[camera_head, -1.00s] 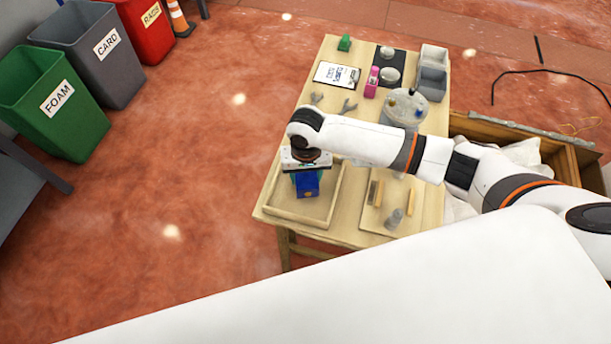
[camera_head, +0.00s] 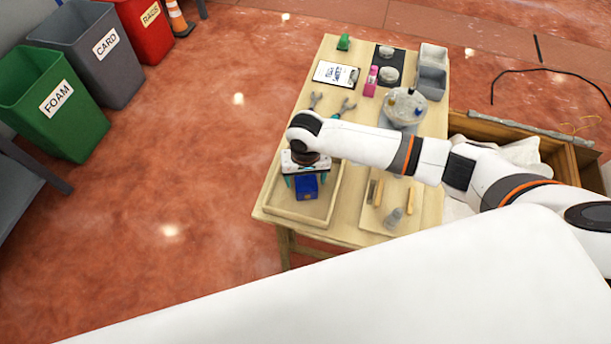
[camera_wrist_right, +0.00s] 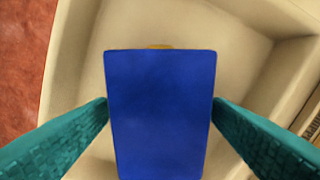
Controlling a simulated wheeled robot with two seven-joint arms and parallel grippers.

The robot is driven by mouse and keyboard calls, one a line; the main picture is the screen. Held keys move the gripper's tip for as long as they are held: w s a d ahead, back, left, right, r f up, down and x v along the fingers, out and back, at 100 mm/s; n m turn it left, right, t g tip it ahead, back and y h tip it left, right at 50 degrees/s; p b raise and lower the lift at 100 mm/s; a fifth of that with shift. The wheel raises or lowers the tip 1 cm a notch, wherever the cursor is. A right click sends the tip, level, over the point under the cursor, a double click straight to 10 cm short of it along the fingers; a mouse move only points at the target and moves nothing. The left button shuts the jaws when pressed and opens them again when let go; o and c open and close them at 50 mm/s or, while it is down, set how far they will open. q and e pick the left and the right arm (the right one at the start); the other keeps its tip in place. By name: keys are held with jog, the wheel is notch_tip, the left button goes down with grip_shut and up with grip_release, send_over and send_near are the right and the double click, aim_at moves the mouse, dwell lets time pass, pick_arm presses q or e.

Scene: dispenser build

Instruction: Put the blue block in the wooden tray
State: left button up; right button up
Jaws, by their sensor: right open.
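The blue block (camera_head: 306,187) is inside the wooden tray (camera_head: 327,217) at the near left of the table. In the right wrist view the block (camera_wrist_right: 160,115) stands out between the two teal fingers, with the tray's walls (camera_wrist_right: 258,35) around it. My right gripper (camera_head: 306,184) is open, with one finger on each side of the block. The block's underside is hidden. My left gripper is not in view.
A board with wooden pieces (camera_head: 372,217) and a grey cylinder (camera_head: 393,218) lies right of the tray. A round turntable (camera_head: 404,107), grey bins (camera_head: 431,80), a clipboard (camera_head: 336,74) and wrenches (camera_head: 346,106) are farther back. A wooden crate (camera_head: 560,160) is beside the table.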

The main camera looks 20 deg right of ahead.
aim_at(306, 177)
notch_tip(306, 177, up, 12)
dwell(0.4)
dwell(0.5)
